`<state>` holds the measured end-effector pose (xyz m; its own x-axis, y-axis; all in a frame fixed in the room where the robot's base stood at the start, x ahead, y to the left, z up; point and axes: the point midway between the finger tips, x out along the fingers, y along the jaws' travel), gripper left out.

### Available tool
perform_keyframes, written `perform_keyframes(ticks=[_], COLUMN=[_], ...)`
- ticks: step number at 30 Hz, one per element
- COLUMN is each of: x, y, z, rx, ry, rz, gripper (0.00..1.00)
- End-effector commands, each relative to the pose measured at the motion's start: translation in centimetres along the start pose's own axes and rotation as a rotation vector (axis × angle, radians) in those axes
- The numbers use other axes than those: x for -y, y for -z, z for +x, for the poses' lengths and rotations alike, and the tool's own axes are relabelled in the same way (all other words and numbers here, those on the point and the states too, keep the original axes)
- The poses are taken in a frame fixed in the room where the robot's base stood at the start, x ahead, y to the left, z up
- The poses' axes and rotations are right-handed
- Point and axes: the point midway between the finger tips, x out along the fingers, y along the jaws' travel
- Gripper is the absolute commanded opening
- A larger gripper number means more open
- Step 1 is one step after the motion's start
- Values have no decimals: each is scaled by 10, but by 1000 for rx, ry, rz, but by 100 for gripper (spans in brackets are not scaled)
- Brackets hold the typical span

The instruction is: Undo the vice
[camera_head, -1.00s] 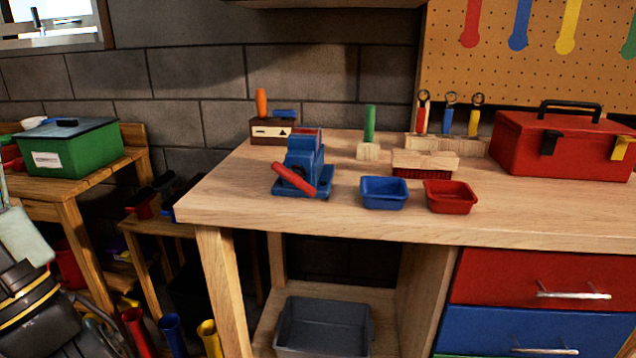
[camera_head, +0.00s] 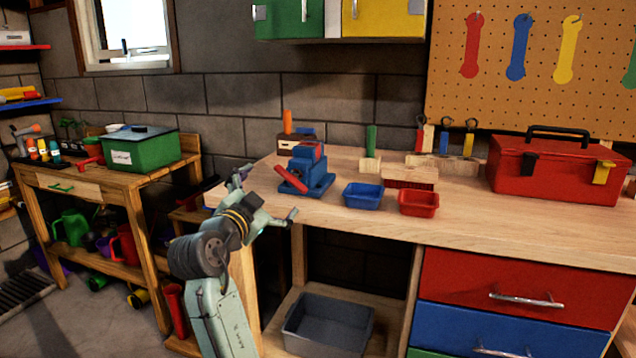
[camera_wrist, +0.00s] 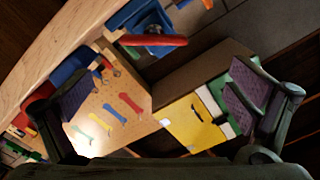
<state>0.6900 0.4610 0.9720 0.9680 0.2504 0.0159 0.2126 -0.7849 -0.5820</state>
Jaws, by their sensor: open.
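A blue vice (camera_head: 309,172) with a red handle (camera_head: 291,180) stands on the left end of the wooden workbench (camera_head: 480,222). The handle slants down to the right across the vice's front. My gripper (camera_head: 267,196) is in front of the bench's left corner, lower and to the left of the vice, and apart from it. In the wrist view my gripper (camera_wrist: 160,100) has its two fingers wide apart with nothing between them. The vice (camera_wrist: 150,22) and its red handle (camera_wrist: 152,40) show at the top of that view, beyond the fingers.
A blue bin (camera_head: 362,195) and a red bin (camera_head: 418,203) sit right of the vice. Behind are a green-handled tool (camera_head: 371,140), a brush (camera_head: 409,176) and a small box (camera_head: 294,144). A red toolbox (camera_head: 555,170) stands farther right. Bare bench lies along the front edge.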

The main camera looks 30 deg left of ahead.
Motion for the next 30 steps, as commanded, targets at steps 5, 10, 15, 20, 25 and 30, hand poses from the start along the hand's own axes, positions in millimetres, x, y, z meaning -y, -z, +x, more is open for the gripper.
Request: perform_keyframes(ticks=[5,10,15,20,25,30], x=[-4,-5,-5,-6,-6,-7], y=[0,1,1,0,-1,-1], z=[11,39,72,96,108,110], rx=[2,2,2,2,3,2], ry=[-29,-29,-27,-26,-24,-23], rz=[8,7,7,7,8,9], gripper=[100,100,100,100,100,100])
